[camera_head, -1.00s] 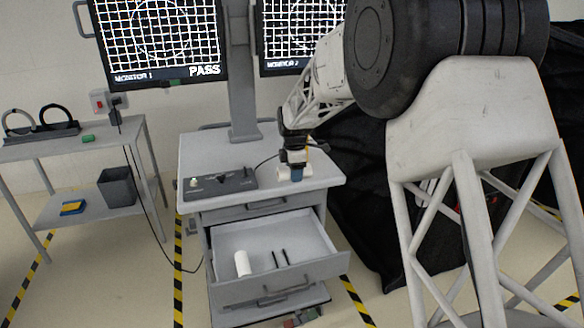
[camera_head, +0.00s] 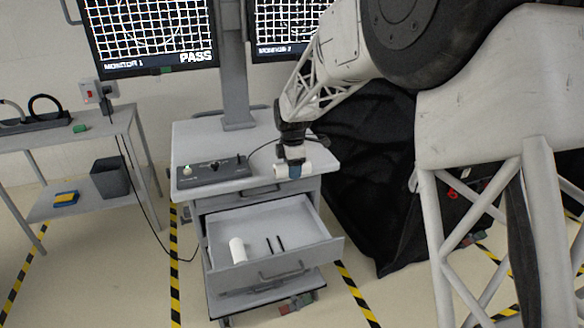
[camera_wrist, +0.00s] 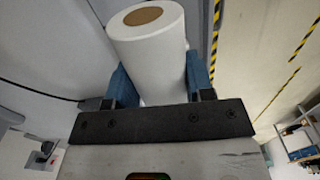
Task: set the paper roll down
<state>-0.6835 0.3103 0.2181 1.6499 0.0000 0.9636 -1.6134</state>
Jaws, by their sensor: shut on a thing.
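A white paper roll (camera_wrist: 152,50) with a brown core end sits between the blue fingers of my gripper (camera_wrist: 155,85) in the wrist view. In the head view my gripper (camera_head: 295,171) is at the front right of the cart top (camera_head: 215,140), with the held roll (camera_head: 281,171) lying sideways in it. I cannot tell whether the roll touches the top. A second white cylinder (camera_head: 237,249) stands in the open drawer (camera_head: 305,240) below, apart from my gripper.
A control box (camera_head: 212,176) occupies the cart top's front left, and a dark cable runs behind my gripper. Two dark thin items (camera_head: 274,245) lie in the drawer. Black sheeting (camera_head: 365,190) covers something on the right. A side table (camera_head: 75,140) stands left.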

